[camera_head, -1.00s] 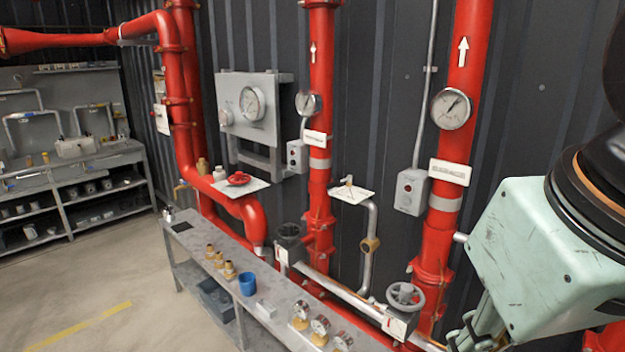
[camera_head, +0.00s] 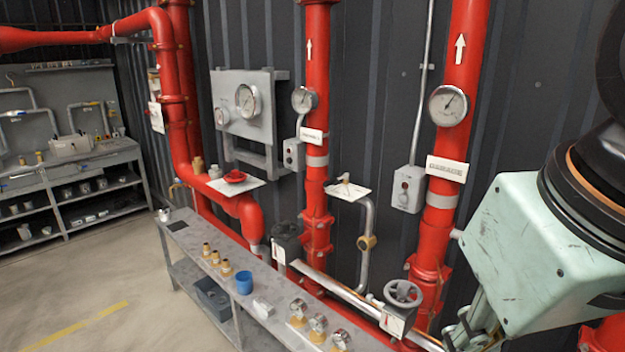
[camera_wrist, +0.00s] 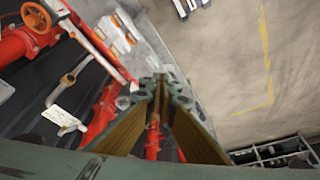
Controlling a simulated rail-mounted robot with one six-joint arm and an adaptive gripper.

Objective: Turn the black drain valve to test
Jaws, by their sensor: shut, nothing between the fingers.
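A dark, black-looking valve (camera_head: 287,241) with a white label plate stands behind the long bench, by the middle red pipe's foot. I take it for the drain valve, but its markings are too small to read. A grey handwheel valve (camera_head: 403,294) with a white plate sits further right and nearer. My gripper (camera_wrist: 160,88) points down in the wrist view, its fingers shut and empty. In the head view it is partly seen at the lower right edge, right of the grey handwheel. The black valve is not clearly seen in the wrist view.
Red vertical pipes stand behind. The floor at left is open.

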